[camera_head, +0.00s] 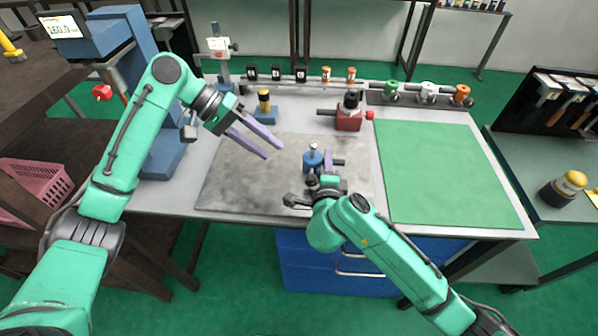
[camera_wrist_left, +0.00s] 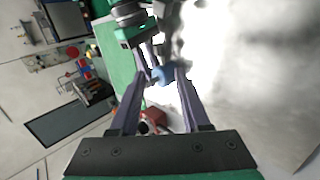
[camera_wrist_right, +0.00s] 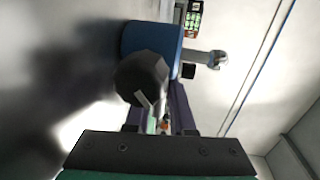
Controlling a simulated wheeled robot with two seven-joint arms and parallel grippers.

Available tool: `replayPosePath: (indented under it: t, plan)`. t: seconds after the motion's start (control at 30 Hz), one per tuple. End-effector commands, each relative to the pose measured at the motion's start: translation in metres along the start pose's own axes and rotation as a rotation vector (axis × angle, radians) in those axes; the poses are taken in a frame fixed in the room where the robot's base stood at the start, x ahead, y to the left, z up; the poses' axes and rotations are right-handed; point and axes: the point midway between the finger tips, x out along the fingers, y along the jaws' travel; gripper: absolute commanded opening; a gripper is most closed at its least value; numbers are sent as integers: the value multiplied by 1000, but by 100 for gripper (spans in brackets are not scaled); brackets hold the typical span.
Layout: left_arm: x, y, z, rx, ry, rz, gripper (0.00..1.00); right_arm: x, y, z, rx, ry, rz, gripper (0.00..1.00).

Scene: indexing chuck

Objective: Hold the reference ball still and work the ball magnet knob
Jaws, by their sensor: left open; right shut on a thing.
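The reference ball (camera_head: 314,147) is a small silver ball on a short stem above a round blue magnet base (camera_head: 312,161). It stands on the grey plate. In the right wrist view the ball (camera_wrist_right: 220,58) sticks out sideways from the blue base (camera_wrist_right: 150,38). The dark faceted knob (camera_wrist_right: 142,78) with a pale mark is on the base's side. My right gripper (camera_wrist_right: 156,112) is shut on this knob, its fingers partly hidden behind it. My left gripper (camera_head: 274,152) is open and empty, left of the base and apart from it. The base also shows beyond its fingertips in the left wrist view (camera_wrist_left: 162,75).
A red block (camera_head: 348,121) with a black top stands behind the plate (camera_head: 240,185). A black and yellow cylinder (camera_head: 264,100) sits in a blue holder at the back left. A green mat (camera_head: 445,172) lies at right. Several small parts line the back edge.

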Motion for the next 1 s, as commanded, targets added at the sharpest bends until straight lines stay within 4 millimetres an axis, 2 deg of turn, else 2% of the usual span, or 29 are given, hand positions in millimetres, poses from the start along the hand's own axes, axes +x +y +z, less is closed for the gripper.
replayPosePath:
  t: [0.17, 0.4, 0.5, 0.63, 0.87, 0.9, 0.97, 1.0]
  plan:
    - [27, 0, 1, -4, -4, -6, 47, 0, 4, -1, -3, 3, 7, 0]
    - [88, 0, 1, -5, -3, -3, 47, 0, 3, -1, -3, 3, 7, 0]
    - [106, 0, 1, -5, -1, -3, 47, 0, 3, -1, -3, 3, 7, 0]
    - [118, 0, 0, -5, 1, -3, 47, 0, 3, -1, -3, 3, 7, 0]
    - [119, -1, 0, -5, 1, -4, 47, 0, 3, -1, -3, 3, 6, 0]
    - [119, -1, 0, -5, 1, -3, 31, 0, 3, -1, -3, 3, 6, 0]
    - [119, -1, 0, -5, 1, -3, 8, 0, 3, -1, -3, 3, 6, 0]
    - [119, -1, 0, -5, 1, -3, 0, 0, 3, -1, -3, 3, 6, 0]
